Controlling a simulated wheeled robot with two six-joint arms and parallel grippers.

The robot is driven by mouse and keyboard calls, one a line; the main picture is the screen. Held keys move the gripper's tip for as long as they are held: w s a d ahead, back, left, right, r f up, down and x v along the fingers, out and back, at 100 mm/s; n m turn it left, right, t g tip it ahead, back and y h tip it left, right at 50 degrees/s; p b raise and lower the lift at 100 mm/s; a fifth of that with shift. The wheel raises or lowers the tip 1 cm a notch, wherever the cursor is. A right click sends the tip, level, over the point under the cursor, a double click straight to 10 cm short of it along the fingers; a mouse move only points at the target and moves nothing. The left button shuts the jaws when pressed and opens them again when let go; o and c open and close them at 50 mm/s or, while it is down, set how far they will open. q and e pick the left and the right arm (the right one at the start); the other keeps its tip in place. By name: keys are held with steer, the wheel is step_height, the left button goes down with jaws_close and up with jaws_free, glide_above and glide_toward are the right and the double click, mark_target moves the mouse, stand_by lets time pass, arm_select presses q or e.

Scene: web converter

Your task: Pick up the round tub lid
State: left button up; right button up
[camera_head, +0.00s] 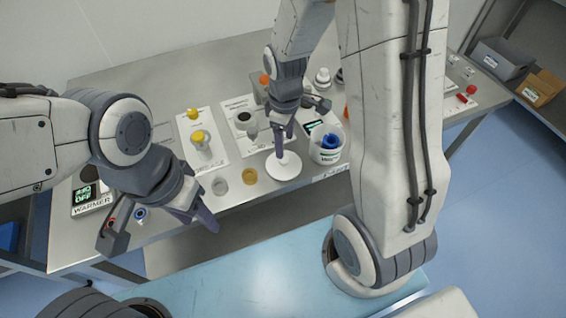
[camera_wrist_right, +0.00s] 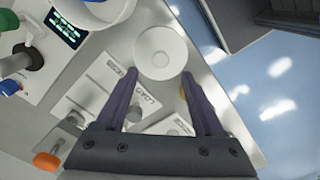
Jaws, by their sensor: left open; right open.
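The round tub lid (camera_head: 284,171) is a flat white disc lying on the grey bench near its front edge. My right gripper (camera_head: 281,148) points down over the lid with its fingers close to it. In the right wrist view the lid (camera_wrist_right: 161,50) shows just beyond and between the open fingertips (camera_wrist_right: 160,79), with nothing held; I cannot tell whether they touch it. A white tub (camera_head: 327,153) with blue contents stands just right of the lid. My left gripper (camera_head: 207,221) is open and empty in front of the bench edge at the left.
A yellow ring (camera_head: 249,176) and a grey ring (camera_head: 220,185) lie left of the lid. A yellow-topped fitting (camera_head: 200,138) stands on a white board behind them. A warmer (camera_head: 93,198) with a display sits at the left end. Bins (camera_head: 503,58) stand on a shelf at far right.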

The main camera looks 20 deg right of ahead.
mark_target(284, 160)
step_height(284, 160, down, 7)
steer(key=shift+a, duration=0.1)
jaws_close()
stand_by(0.4)
